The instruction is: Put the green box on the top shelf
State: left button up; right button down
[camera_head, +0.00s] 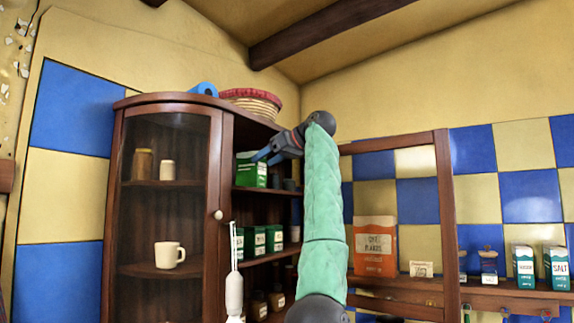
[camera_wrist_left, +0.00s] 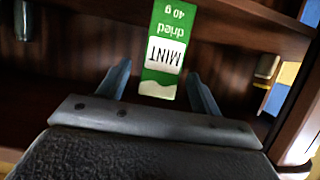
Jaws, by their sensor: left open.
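A green and white box (camera_head: 250,172) stands on the upper open shelf (camera_head: 258,191) of the cabinet in the head view. In the left wrist view the box (camera_wrist_left: 170,45) shows upside down, labelled dried MINT, 40 g, its far end cut off by the frame. My left gripper (camera_head: 267,157) is open at the front of that shelf. In the wrist view its two blue fingers (camera_wrist_left: 159,70) lie on either side of the box's near end, with gaps on both sides. My right gripper is not in view.
More green boxes (camera_head: 255,241) stand on the shelf below. A glazed door (camera_head: 165,215) covers the cabinet's left part, with a cup (camera_head: 169,254) behind it. A basket (camera_head: 252,101) and a blue roll (camera_head: 203,89) sit on top. A wooden frame (camera_head: 443,220) stands at right.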

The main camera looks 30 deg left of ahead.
aim_at(251, 171)
pick_arm(q)
jog(key=d+b, duration=0.2)
jog(key=d, duration=0.5)
jog(key=shift+s, duration=0.35)
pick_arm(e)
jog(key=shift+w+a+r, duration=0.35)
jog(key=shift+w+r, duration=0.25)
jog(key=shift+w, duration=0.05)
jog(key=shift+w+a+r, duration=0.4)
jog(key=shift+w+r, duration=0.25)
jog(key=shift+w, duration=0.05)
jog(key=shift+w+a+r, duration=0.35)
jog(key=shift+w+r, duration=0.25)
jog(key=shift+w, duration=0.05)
